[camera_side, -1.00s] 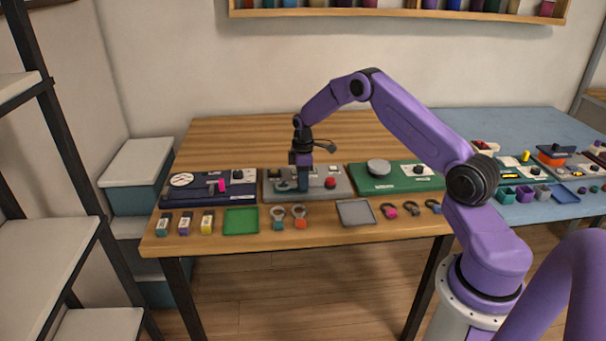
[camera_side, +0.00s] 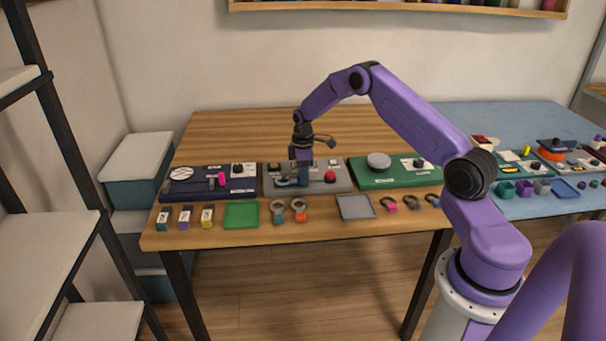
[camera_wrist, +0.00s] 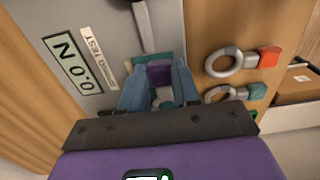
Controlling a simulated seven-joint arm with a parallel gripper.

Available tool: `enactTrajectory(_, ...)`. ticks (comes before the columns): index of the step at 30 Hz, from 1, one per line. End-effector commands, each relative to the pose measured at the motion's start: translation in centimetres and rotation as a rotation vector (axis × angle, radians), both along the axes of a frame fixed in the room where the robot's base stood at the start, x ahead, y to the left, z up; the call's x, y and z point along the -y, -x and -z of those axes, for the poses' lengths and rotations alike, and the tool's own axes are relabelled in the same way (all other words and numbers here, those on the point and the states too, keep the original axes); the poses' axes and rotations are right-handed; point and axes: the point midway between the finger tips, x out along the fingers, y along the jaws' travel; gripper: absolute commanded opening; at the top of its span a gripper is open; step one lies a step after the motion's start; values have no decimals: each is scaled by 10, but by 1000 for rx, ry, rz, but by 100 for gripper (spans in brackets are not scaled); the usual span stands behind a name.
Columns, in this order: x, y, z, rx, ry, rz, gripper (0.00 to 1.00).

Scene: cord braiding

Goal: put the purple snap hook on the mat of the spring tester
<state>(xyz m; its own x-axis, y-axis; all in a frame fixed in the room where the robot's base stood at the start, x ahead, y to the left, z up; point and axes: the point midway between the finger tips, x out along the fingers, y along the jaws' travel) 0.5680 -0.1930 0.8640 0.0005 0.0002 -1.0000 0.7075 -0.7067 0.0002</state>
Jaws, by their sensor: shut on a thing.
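The spring tester is the grey unit (camera_side: 335,189) in the middle of the table, with a red button. In the wrist view its face (camera_wrist: 108,28) carries a 0.0 N display. My gripper (camera_side: 304,185) is down over its left-middle part. In the wrist view the blue fingers (camera_wrist: 158,88) are shut on the purple snap hook (camera_wrist: 159,73), whose purple end and a pale part show between them. A teal patch, apparently the mat (camera_wrist: 147,59), shows just beyond the hook. The fingers hide whether the hook touches it.
A grey arm (camera_wrist: 144,25) of the tester stands close to the fingers. Two ring hooks, orange-ended (camera_side: 299,211) and teal-ended (camera_side: 278,213), lie in front. A navy unit (camera_side: 196,192) stands left, a green unit (camera_side: 378,179) right. A green tray (camera_side: 241,215) lies front left.

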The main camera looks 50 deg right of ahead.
Motion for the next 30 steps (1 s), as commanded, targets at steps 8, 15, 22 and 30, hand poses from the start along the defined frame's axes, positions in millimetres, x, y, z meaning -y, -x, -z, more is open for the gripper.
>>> enactTrajectory(8,0,0,2,0,0,0,1)
enactTrajectory(15,0,0,5,0,0,0,1)
enactTrajectory(22,0,0,6,0,0,0,61)
enactTrajectory(30,1,-1,6,4,1,0,61)
